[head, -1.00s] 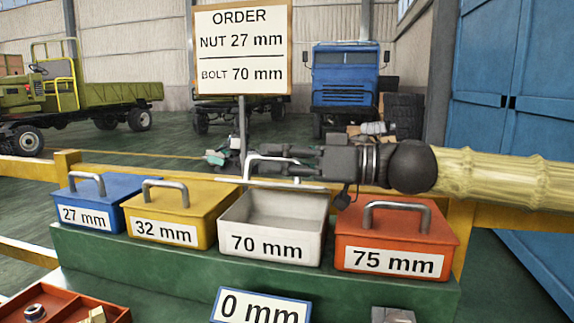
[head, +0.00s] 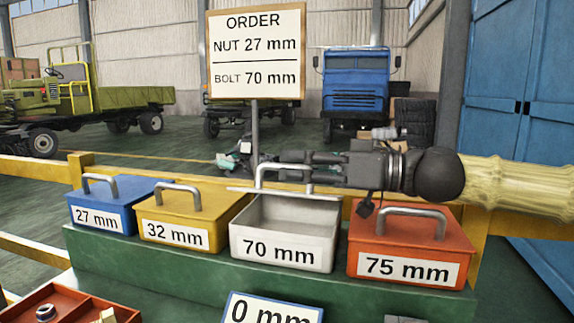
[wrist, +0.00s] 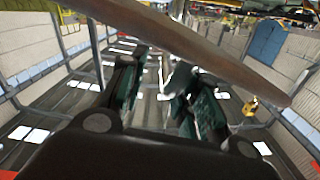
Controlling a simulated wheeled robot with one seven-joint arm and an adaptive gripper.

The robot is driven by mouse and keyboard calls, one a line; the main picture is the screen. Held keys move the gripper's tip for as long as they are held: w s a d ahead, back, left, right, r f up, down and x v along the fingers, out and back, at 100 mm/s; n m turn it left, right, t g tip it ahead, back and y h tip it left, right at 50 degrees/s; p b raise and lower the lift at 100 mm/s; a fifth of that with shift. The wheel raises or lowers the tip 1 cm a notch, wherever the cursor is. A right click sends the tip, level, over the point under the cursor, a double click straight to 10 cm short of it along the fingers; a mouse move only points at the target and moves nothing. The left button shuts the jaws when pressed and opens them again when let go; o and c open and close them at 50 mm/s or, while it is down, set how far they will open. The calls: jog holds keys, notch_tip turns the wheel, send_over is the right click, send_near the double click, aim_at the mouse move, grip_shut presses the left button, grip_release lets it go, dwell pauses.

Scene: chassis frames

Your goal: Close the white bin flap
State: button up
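The white bin (head: 283,253) marked 70 mm stands open in the row, and its hollow inside shows. Its white flap (head: 322,196) is raised level with the rear rim, seen nearly edge-on, with a pale bent handle (head: 260,176) on top. My gripper (head: 240,160) reaches in from the right, behind and at the height of the handle. In the wrist view its two dark fingers with teal pads (wrist: 165,95) stand apart. A long brownish bar (wrist: 190,45) crosses above them. A blurred grey piece shows between the fingers; I cannot tell whether they touch the handle.
Closed blue (head: 115,208), yellow (head: 190,218) and red (head: 410,247) bins with handles flank the white one on a green bench (head: 190,275). An order sign (head: 255,52) stands behind. A red tray (head: 70,305) lies at front left.

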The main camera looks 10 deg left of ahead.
jog(key=d, duration=1)
jog(key=shift+s+d, duration=0.15)
jog(key=shift+s, duration=0.2)
jog(key=shift+r, duration=0.1)
